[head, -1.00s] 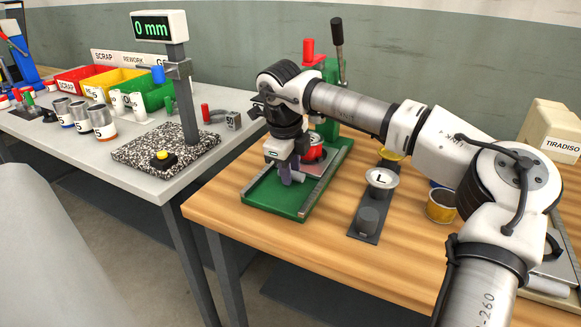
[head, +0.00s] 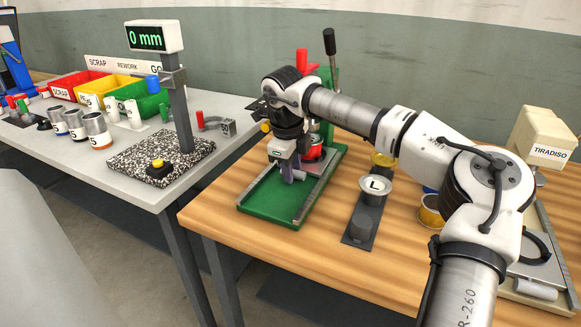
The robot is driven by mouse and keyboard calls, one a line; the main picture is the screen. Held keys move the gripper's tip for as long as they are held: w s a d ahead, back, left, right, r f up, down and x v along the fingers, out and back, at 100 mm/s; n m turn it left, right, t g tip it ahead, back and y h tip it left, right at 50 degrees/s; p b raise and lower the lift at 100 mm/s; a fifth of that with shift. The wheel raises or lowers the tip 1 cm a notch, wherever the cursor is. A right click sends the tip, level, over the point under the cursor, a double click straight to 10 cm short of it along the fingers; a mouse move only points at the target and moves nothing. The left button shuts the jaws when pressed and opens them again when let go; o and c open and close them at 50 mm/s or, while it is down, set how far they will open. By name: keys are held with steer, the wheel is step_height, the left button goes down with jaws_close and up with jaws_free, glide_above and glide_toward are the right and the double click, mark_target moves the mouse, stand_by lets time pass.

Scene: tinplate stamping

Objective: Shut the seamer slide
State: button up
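The seamer is a green machine with a long base (head: 268,203) with side rails, a red knob (head: 302,56) and a black-topped lever (head: 330,42) standing up at its back. The slide itself is mostly hidden behind my gripper and wrist. I cannot tell whether the fingers are open, shut or touching it. The front of the base is bare green.
A dark strip (head: 358,238) holding a lid marked L (head: 375,187) lies right of the seamer. A yellow tin (head: 430,212) stands near my arm. The gauge stand (head: 176,100) and bins are on the grey table at left. The wooden table's front is clear.

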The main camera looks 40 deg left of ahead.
steer(key=shift+o, duration=0.8)
step_height(320, 180, up, 14)
steer(key=s, duration=0.2)
steer(key=shift+s+d+f, duration=0.25)
steer(key=shift+s+d, duration=0.05)
steer(key=shift+d, duration=0.05)
steer(key=shift+s, duration=0.1)
